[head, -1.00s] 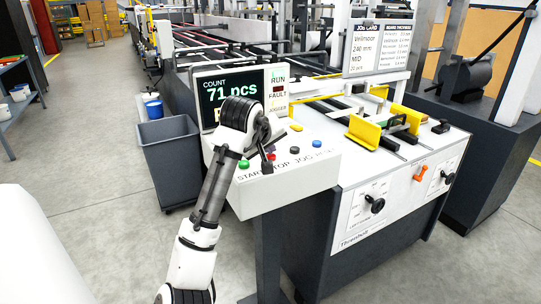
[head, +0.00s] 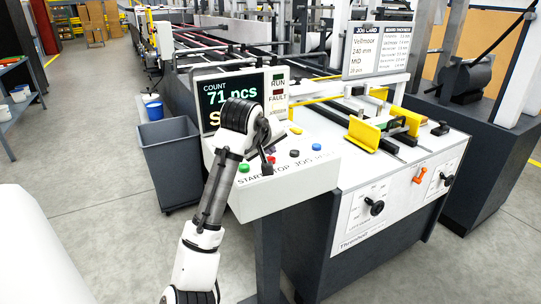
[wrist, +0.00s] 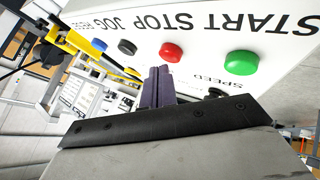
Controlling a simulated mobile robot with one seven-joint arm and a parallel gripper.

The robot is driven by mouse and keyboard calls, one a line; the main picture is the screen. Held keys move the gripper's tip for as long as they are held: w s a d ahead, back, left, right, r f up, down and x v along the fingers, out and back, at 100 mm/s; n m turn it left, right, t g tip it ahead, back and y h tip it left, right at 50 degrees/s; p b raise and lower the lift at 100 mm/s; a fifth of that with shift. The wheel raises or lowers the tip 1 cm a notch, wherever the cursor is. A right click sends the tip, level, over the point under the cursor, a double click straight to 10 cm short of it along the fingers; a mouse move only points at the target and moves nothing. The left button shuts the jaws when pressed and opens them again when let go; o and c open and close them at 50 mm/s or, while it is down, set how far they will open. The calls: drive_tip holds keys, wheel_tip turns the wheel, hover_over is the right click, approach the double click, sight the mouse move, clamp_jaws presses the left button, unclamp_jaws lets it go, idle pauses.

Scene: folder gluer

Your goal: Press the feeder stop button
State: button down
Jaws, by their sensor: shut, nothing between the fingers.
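The red stop button (head: 271,156) sits on the white slanted control panel, between the green start button (head: 244,166) and the black jog button (head: 294,153). The wrist view shows the panel upside down, with the red button (wrist: 172,52) beside the STOP lettering. My gripper (wrist: 159,75) is shut and empty. Its purple fingertips appear right beside the red button's near edge in that view. I cannot tell whether they touch it.
A blue button (head: 318,147) is at the panel's right. A count display (head: 216,93) reading 71 pcs stands behind, partly covered by my arm. Yellow guides (head: 363,134) and the machine lie to the right. A grey bin (head: 170,155) stands on the floor at left.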

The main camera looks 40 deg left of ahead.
drive_tip(key=shift+r, duration=0.3)
wheel_tip(320, 180, up, 5)
drive_tip(key=p, duration=0.4)
drive_tip(key=shift+p, duration=0.35)
